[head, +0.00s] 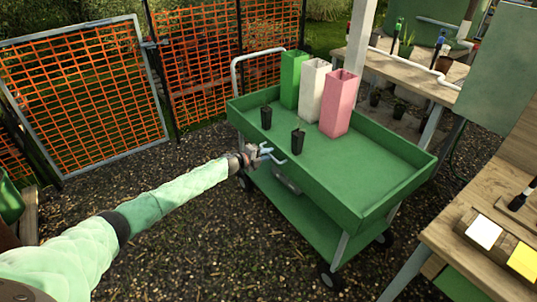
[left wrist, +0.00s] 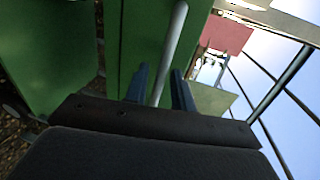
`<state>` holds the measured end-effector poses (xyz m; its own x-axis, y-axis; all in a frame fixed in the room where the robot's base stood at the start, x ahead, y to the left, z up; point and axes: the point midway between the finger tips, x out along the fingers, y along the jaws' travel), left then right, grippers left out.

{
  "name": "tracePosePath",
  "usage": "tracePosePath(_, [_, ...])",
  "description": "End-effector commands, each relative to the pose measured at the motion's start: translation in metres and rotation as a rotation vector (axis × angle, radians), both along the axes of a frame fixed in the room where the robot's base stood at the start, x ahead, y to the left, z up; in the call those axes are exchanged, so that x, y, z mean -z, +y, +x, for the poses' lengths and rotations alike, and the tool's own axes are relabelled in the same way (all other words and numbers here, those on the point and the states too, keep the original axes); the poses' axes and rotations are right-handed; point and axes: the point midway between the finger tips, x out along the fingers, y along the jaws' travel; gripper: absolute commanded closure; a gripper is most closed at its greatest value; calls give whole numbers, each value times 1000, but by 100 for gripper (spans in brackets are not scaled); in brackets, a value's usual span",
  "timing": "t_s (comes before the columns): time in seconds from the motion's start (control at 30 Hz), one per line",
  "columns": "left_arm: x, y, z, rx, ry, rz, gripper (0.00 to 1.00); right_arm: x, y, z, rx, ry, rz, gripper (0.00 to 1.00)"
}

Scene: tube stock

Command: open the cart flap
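The green cart (head: 350,180) stands on the gravel with a walled top tray and a lower shelf. Its long near side wall (head: 325,197) is upright; I cannot tell for certain which panel is the flap. My left gripper (head: 269,154) is at this side, near its far left end. In the left wrist view, a grey bar (left wrist: 172,45) runs between the two blue fingers (left wrist: 160,87), with a small gap on each side. Green panels (left wrist: 150,30) fill the space behind it. A grey piece (head: 286,181) shows below the gripper. My right gripper is out of view.
Two black pots (head: 297,141) and green, white and pink tall boxes (head: 338,103) stand on the cart. A wooden bench (head: 480,240) is close at the right. Orange mesh fencing (head: 85,90) stands behind; open gravel (head: 190,250) lies at the front left.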

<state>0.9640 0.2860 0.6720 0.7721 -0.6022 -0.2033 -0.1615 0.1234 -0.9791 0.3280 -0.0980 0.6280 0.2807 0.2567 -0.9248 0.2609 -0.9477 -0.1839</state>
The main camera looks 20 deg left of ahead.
Motion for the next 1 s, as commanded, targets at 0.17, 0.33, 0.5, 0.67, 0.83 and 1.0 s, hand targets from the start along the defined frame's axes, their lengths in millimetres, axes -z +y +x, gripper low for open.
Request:
tracePosePath(0.17, [2,-6,6,1,1,0,75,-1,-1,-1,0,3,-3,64])
tracePosePath(0.33, [3,-6,8,1,1,0,75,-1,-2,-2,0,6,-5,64])
tracePosePath(0.5, [3,-6,7,1,1,0,83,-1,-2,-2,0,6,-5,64])
tracePosePath(0.67, [3,-6,7,0,1,1,100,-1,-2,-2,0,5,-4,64])
tracePosePath(0.83, [3,-6,7,0,1,0,100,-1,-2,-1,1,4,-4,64])
tracePosePath(1.0, [5,-6,7,1,-3,-4,100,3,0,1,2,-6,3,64])
